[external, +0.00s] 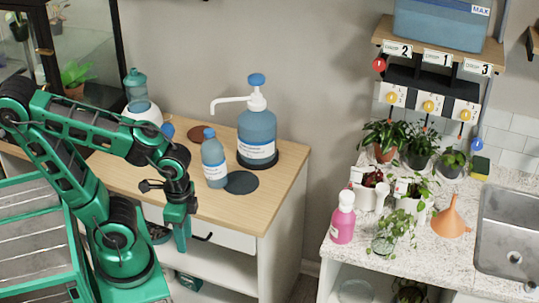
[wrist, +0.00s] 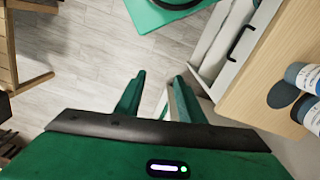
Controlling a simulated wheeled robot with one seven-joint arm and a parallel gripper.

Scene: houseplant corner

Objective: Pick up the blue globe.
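My gripper (external: 181,238) hangs fingers-down at the front edge of the wooden counter (external: 262,205), by the white drawer front. In the wrist view my gripper (wrist: 160,76) is open, with only floor and part of the cabinet showing between its fingers. A small blue rounded thing (external: 168,130) shows on the counter, partly hidden behind my arm. A small blue ball (external: 477,144) hangs near the right wall by the plants. I cannot tell which of them is the blue globe. Neither is clearly seen in the wrist view.
A blue bottle (external: 214,163) and a large pump bottle (external: 257,135) stand on the counter, with a dark round mat (external: 242,182) in front. A stone counter (external: 458,260) at right holds several plants, a pink bottle (external: 343,218), an orange funnel (external: 450,218) and a sink (external: 510,235).

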